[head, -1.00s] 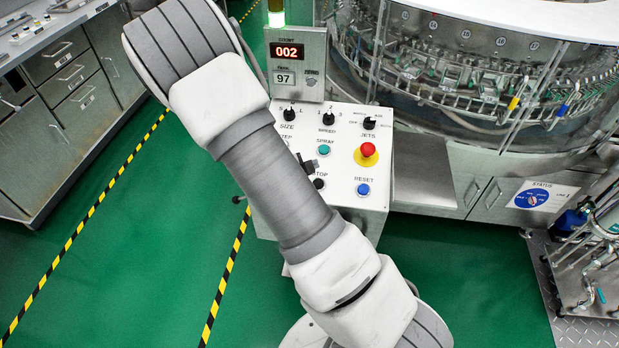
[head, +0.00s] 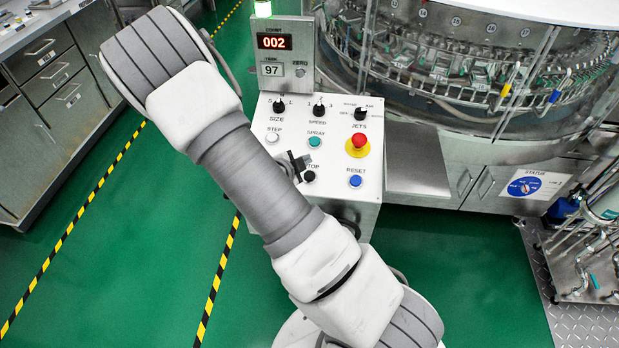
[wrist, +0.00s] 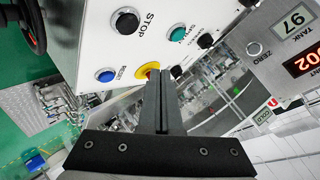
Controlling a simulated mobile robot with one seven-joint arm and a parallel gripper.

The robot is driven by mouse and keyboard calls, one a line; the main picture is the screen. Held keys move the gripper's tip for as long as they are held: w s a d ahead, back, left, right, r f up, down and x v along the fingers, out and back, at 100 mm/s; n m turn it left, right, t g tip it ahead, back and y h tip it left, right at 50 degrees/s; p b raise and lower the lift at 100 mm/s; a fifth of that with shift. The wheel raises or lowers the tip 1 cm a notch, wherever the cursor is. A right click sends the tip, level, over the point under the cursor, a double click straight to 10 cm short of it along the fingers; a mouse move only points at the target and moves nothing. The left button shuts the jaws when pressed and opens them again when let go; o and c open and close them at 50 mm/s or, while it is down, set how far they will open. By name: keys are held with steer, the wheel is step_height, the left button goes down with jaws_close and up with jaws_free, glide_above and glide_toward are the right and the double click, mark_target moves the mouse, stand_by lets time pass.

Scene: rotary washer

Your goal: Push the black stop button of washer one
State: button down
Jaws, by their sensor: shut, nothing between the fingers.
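The black stop button (head: 310,176) is at the lower middle of the white control panel (head: 335,190), left of the blue reset button (head: 355,181). In the wrist view the stop button (wrist: 125,22) is at the top, beside its STOP label. My gripper (head: 298,167) is shut and empty, just up and left of the stop button in the head view, and covers part of the label. In the wrist view its fingers (wrist: 160,75) point at the panel and overlap the yellow base of the emergency stop. I see no contact with the button.
The red emergency stop (head: 358,141) sits on the panel's right. The green spray button (head: 315,142), white step button (head: 272,137) and several black knobs are close by. A display (head: 274,42) reads 002. The washer drum (head: 470,80) stands behind at right.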

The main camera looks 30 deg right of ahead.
mark_target(306, 172)
steer(key=f+b, duration=0.1)
steer(key=f, duration=0.1)
steer(key=w+f+b, duration=0.1)
steer(key=f+b, duration=0.1)
steer(key=d+f+b, duration=0.1)
steer(key=f, duration=0.1)
steer(key=shift+w+f, duration=0.15)
steer(key=shift+w, duration=0.05)
steer(key=shift+b, duration=0.3)
stand_by(1.5)
steer(key=shift+w+f+b, duration=0.1)
steer(key=shift+f+b, duration=0.35)
steer(key=shift+b, duration=0.05)
steer(key=shift+d+f+b, duration=0.1)
steer(key=shift+f+b, duration=0.3)
steer(key=shift+b, duration=0.05)
stand_by(0.5)
steer(key=shift+r, duration=0.1)
steer(key=shift+r+p, duration=0.55)
steer(key=shift+r, duration=0.2)
